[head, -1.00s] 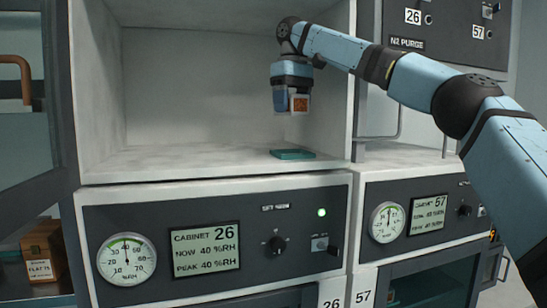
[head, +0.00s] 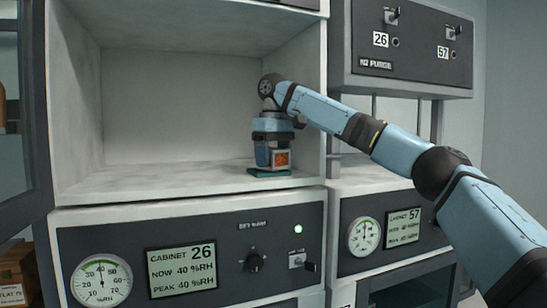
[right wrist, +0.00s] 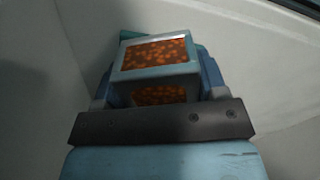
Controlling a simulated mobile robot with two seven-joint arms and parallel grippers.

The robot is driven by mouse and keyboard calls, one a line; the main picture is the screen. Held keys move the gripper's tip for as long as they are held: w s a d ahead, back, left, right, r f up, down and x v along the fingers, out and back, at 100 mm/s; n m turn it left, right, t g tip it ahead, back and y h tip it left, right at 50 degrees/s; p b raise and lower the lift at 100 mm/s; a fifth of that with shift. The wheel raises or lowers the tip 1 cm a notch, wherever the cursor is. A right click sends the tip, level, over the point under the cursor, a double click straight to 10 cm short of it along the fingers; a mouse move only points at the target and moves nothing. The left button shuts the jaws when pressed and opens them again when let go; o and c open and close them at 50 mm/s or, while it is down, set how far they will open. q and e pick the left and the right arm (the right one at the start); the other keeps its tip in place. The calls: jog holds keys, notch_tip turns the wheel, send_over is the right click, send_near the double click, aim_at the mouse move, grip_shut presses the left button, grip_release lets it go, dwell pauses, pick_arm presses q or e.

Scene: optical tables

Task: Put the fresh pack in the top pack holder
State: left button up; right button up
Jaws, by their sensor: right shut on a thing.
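The fresh pack (head: 281,159) is a small pale-framed box with orange beads behind its windows. My right gripper (head: 268,158) is shut on it inside the open upper chamber of cabinet 26. In the right wrist view the pack (right wrist: 155,55) sits between the two blue fingers. The top pack holder (head: 267,173) is a flat teal tray on the chamber floor at the right. The pack is directly over the holder, very close to it; I cannot tell whether it touches. A teal edge (right wrist: 195,37) of the holder shows behind the pack. My left gripper is out of view.
The chamber's right wall (head: 305,110) is close beside my right gripper. The chamber floor (head: 150,184) to the left is clear. Below is the cabinet 26 panel (head: 220,250) with gauge, display and knob. An open door (head: 22,120) stands at the left.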

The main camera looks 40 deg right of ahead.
jog(key=shift+w+a, duration=0.1)
jog(key=shift+f, duration=0.3)
jog(key=o, duration=1)
jog(key=r, duration=1.1)
jog(key=shift+s+a, duration=0.1)
jog(key=shift+s, duration=0.1)
jog(key=shift+w+r, duration=0.1)
jog(key=shift+r, duration=0.8)
